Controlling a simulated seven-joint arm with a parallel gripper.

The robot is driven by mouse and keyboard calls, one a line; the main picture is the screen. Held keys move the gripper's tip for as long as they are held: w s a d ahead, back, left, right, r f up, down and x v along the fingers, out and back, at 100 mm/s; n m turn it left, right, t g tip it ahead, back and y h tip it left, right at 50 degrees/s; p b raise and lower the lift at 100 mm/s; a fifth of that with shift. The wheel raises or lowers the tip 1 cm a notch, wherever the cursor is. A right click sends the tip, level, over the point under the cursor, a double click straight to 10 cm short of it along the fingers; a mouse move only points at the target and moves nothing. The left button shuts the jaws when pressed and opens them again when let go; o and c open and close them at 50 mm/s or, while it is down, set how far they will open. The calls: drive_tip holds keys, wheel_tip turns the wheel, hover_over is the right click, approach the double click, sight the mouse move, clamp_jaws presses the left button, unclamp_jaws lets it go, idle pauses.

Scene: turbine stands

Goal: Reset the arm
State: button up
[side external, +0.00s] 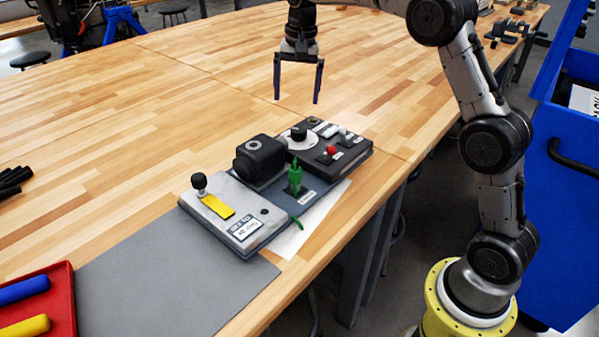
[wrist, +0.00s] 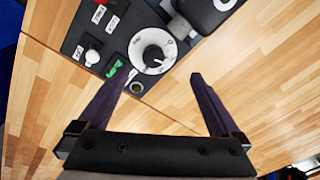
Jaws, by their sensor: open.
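My gripper (side external: 298,95) is open and empty. It hangs above the wooden table (side external: 130,120), behind the control panel, with its fingers pointing down. In the wrist view the two fingers (wrist: 168,82) are spread wide, with nothing between them but the panel's edge and bare table beyond. The panel (side external: 335,140) has a dial knob (side external: 299,133), a red button (side external: 331,150) and a small toggle. A black block with a round port (side external: 262,155) and a green handle (side external: 295,178) stand in the middle of the unit. A pale plate (side external: 235,215) with a yellow strip and black knob sits at the front left.
A grey mat (side external: 170,280) lies at the front, beside a red tray (side external: 66,290) with blue and yellow handles. Black rods (side external: 14,178) lie at the left edge. A blue cabinet (side external: 565,200) stands at the right. The table's left and back are largely clear.

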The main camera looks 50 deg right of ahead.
drive_tip(key=s+a+r+n+t, duration=0.25)
drive_tip(key=s+r, duration=0.35)
drive_tip(key=s, duration=0.4)
drive_tip(key=s+a+r+n+t, duration=0.1)
drive_tip(key=s+a+r, duration=0.4)
drive_tip(key=s, duration=0.4)
drive_tip(key=s+f+n, duration=0.3)
drive_tip(key=s+f, duration=0.2)
drive_tip(key=s, duration=0.3)
drive_tip(key=s+a+f+n, duration=0.1)
drive_tip(key=s+f+n, duration=0.3)
drive_tip(key=s+f, duration=0.2)
drive_tip(key=shift+s+f+t, duration=0.2)
drive_tip(key=shift+s+t, duration=0.25)
drive_tip(key=shift+s, duration=0.55)
